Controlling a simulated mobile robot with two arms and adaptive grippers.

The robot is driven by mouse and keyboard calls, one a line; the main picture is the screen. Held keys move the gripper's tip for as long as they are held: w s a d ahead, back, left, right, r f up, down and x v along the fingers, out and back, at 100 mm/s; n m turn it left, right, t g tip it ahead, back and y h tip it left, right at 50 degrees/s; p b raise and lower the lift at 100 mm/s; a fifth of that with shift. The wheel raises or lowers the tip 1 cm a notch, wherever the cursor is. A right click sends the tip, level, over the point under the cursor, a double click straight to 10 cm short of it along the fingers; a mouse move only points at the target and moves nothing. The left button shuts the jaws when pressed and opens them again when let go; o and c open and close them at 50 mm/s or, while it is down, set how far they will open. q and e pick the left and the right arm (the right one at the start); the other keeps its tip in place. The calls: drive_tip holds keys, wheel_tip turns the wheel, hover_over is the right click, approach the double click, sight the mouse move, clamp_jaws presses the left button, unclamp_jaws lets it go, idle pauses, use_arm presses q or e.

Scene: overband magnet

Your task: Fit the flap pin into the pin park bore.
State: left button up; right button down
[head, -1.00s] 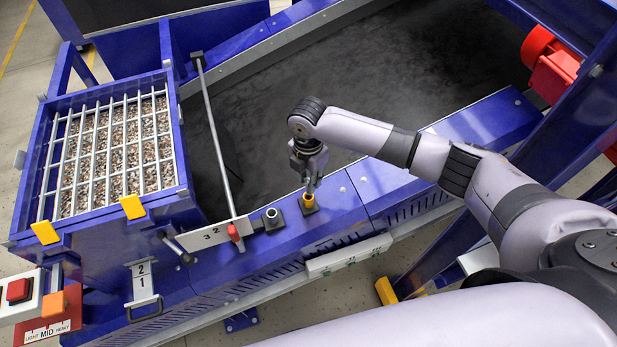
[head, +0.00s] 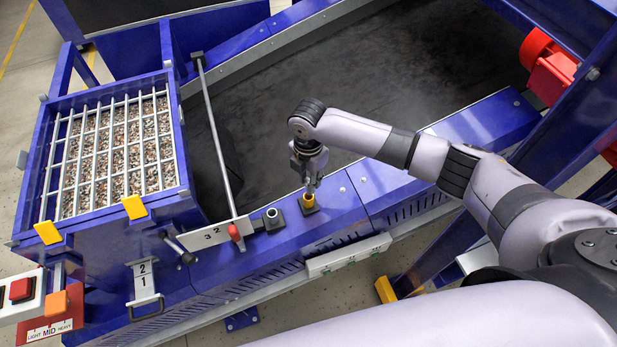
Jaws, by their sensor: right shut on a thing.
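My right gripper (head: 312,186) points down over a dark square block with a yellow collar-like part (head: 309,200) on the blue side rail. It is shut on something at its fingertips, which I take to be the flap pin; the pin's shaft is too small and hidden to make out. Whether the yellow part belongs to the pin or to the block I cannot tell. To its left, a second dark block with a pale round bore or ring (head: 272,215) stands on the rail. Which block is the pin park bore is not readable. My left gripper is not in view.
A gridded bin of gravel (head: 115,150) stands at left. The dark belt (head: 300,70) lies behind the rail. A red unit (head: 550,70) is at upper right.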

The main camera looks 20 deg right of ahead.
sight(308, 179)
drive_tip(key=shift+f+b, duration=1.7)
drive_tip(key=shift+f, duration=1.15)
drive_tip(key=c, duration=1.3)
unclamp_jaws()
drive_tip(key=shift+r, duration=0.1)
wheel_tip(308, 179, up, 12)
drive_tip(key=shift+o, duration=0.6)
